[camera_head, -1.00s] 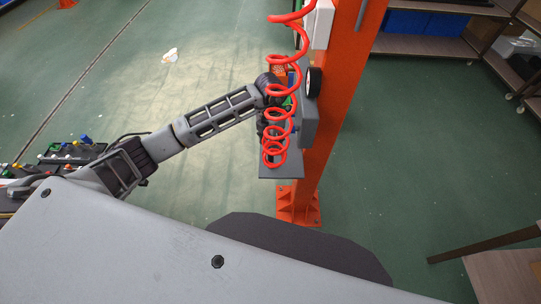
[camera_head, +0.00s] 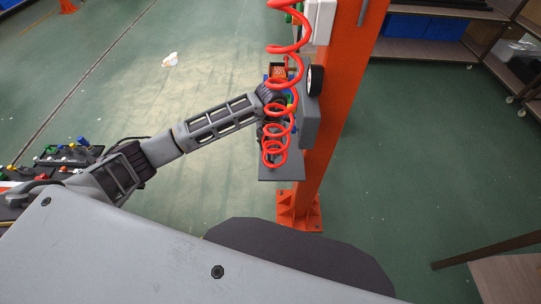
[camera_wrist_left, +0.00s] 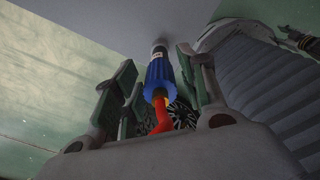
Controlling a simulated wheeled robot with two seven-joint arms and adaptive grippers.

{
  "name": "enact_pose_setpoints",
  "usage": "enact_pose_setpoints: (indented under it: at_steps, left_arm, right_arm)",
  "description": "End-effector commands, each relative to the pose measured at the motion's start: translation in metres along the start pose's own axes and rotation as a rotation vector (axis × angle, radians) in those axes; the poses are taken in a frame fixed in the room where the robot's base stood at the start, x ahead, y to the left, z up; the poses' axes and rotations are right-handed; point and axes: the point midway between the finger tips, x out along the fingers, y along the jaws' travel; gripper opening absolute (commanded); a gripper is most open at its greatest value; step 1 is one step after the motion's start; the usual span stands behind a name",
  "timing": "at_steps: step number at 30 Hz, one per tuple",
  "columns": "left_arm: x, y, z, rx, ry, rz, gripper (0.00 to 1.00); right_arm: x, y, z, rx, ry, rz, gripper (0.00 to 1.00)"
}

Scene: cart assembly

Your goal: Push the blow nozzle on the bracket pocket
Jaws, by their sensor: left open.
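In the left wrist view a blue ribbed piece (camera_wrist_left: 158,77) with a pale collar, which looks like the blow nozzle or its fitting, stands between my finger pads. A red hose (camera_wrist_left: 161,118) joins its lower end, and its upper end meets or nears a grey surface (camera_wrist_left: 100,22). My left gripper (camera_wrist_left: 158,80) is open, with visible gaps on both sides of the blue piece. In the head view my left gripper (camera_head: 272,112) is at the post, partly hidden by the red coil (camera_head: 276,113). I cannot make out the bracket pocket. My right gripper is in neither view.
An orange post (camera_head: 335,110) carries a grey box (camera_head: 311,122) and a black round part (camera_head: 315,80). A dark plate (camera_head: 282,172) sits low beside it.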

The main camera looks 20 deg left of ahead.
Motion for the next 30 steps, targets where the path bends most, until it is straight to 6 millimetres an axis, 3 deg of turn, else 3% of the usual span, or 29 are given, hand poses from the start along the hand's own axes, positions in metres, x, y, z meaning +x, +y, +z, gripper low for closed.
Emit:
enact_pose_setpoints:
  at_steps: [2,12,17,30]
  left_arm:
    - [0.0,0.0,0.0,0.0,0.0,0.0,0.42]
    - [-0.001,0.0,0.0,0.0,-0.001,0.0,0.02]
    - [-0.004,0.0,0.0,0.0,-0.001,0.0,0.01]
    - [-0.035,0.001,0.0,0.0,-0.001,0.001,0.01]
  right_arm:
    - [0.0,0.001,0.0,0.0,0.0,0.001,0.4]
    - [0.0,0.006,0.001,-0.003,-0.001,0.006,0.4]
    - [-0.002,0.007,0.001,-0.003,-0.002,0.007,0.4]
    - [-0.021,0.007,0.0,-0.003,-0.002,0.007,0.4]
